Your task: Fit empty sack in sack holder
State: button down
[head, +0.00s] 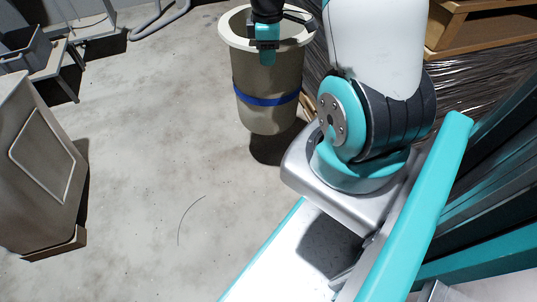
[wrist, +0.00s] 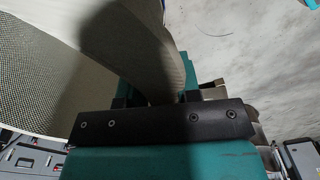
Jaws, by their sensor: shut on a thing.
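The sack (head: 266,118) is a grey-beige open-topped cylinder with a wide cream rim and a blue band, in the top middle of the head view. It looks upright, and a dark shadow lies below it. My gripper (head: 267,50) points down at the near side of the rim and is shut on it. In the wrist view, the pale rim of the sack (wrist: 160,50) passes between the jaws, with woven fabric at the left. The inside of the sack is mostly hidden. I cannot clearly pick out a sack holder in either view.
A large beige-grey box-like container (head: 42,170) stands at the left. Grey bins on a stand (head: 40,55) are at the upper left. Dark wrapped goods (head: 480,80) and a wooden shelf (head: 480,30) are at the right. A thin wire (head: 188,215) lies on open floor.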

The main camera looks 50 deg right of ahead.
aim_at(267, 97)
jog(key=shift+s+d+f, duration=0.15)
jog(key=shift+d+f, duration=0.1)
jog(key=shift+f, duration=0.05)
notch_tip(267, 97, down, 20)
jog(key=b, duration=0.9)
jog(key=shift+r, duration=0.2)
jog(key=shift+f, duration=0.15)
jog(key=c, duration=0.8)
grip_release()
jog(key=shift+f+b, duration=0.1)
jog(key=shift+b, duration=0.25)
